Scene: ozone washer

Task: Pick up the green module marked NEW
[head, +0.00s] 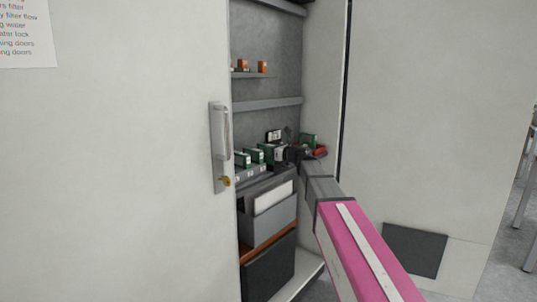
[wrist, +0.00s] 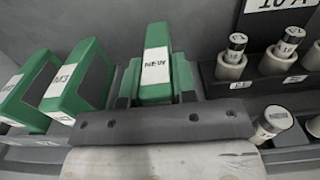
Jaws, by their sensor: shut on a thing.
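A green module (wrist: 155,62) with a white label stands upright at the centre of the wrist view, straight ahead of my gripper (wrist: 158,108). The label's lettering is small and turned over; it looks like NEW. My gripper is shut on this module, but its fingertips are mostly hidden behind the dark bar of the hand. Two more green modules with white labels (wrist: 78,80) (wrist: 32,88) stand to the left, apart from the held one. In the head view my gripper (head: 290,153) is inside the cabinet at the shelf, covering the held module.
Small labelled cylinders (wrist: 235,58) stand in dark holders at the right of the wrist view. The cabinet's left door (head: 120,160) and the right-hand panel (head: 430,120) flank the opening. A grey bin (head: 268,220) is below the shelf. Orange items (head: 263,67) sit above.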

